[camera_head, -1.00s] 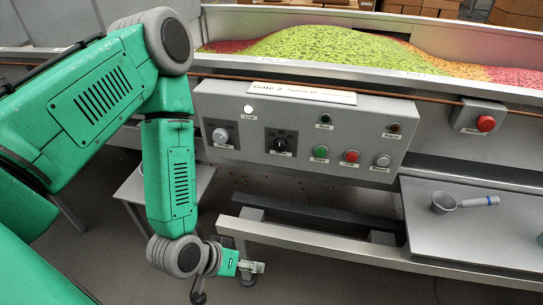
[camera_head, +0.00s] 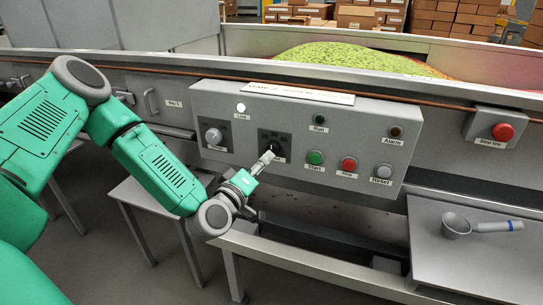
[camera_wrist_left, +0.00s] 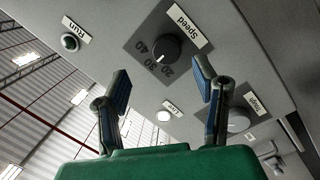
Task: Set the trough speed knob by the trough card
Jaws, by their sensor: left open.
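The black speed knob (camera_head: 273,145) sits on a dark scale plate on the grey control panel, partly covered by my left gripper in the head view. In the left wrist view the speed knob (camera_wrist_left: 166,48) shows upside down beside the numbers 20, 30 and 40 and a label "Speed". My left gripper (camera_head: 268,158) is open and empty just in front of the knob. In the wrist view its two fingers (camera_wrist_left: 163,82) stand apart, with the knob beyond the gap between them. A white card (camera_head: 300,94) headed "Gate 2" lies along the panel's top; its smaller print is unreadable. My right gripper is not in view.
Nearby on the panel are another grey knob (camera_head: 214,136), a green start button (camera_head: 316,157), a red button (camera_head: 348,165) and a grey reset button (camera_head: 383,171). A red line stop (camera_head: 502,132) is at right. A scoop (camera_head: 457,226) lies on the side table (camera_head: 440,268).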

